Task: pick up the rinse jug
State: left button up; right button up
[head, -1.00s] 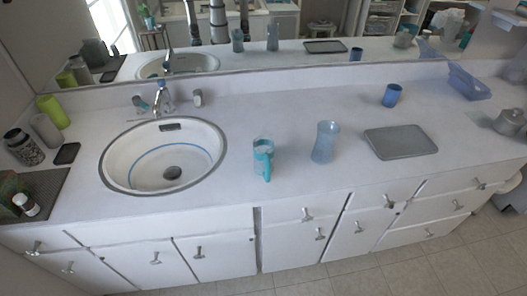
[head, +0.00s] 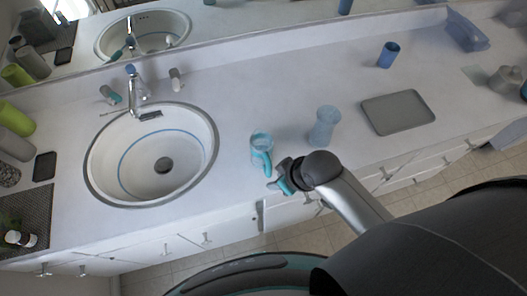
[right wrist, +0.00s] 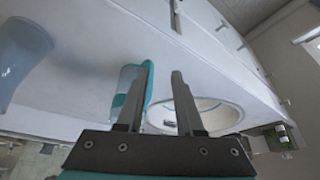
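The rinse jug (head: 260,143), light blue with a teal handle facing the counter's front edge, stands upright on the white counter between the sink and a blue vase. My right gripper (head: 279,182) is just in front of the handle, at the counter's front edge. In the right wrist view, the two fingers (right wrist: 163,70) are apart with nothing between them. The jug (right wrist: 126,80) shows there to the left of and partly behind the left finger. I cannot tell whether the finger touches it. My left gripper is not in view.
The pale blue vase (head: 324,127) stands close to the right of the jug. A grey tray (head: 398,112) and a blue cup (head: 388,55) are farther right. The round sink (head: 101,185) with its tap (head: 137,92) is to the left. A mirror runs along the back.

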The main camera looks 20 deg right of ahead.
aim_at(271, 170)
jog(key=w+a+r+n+y, duration=0.2)
jog(key=w+r+n, duration=0.2)
jog(key=r+n, duration=0.2)
jog(key=d+r+n+g+p, duration=0.2)
jog(key=d+r+n+g, duration=0.15)
jog(key=d, duration=0.45)
jog(key=shift+n, duration=0.25)
jog(key=x, duration=1.4)
jog(key=shift+a+r, duration=0.15)
jog(key=shift+a, duration=0.15)
jog(key=shift+w+a+f+b, duration=0.1)
jog(key=shift+a+f+b, duration=0.1)
jog(key=shift+f+b, duration=0.25)
grip_shut()
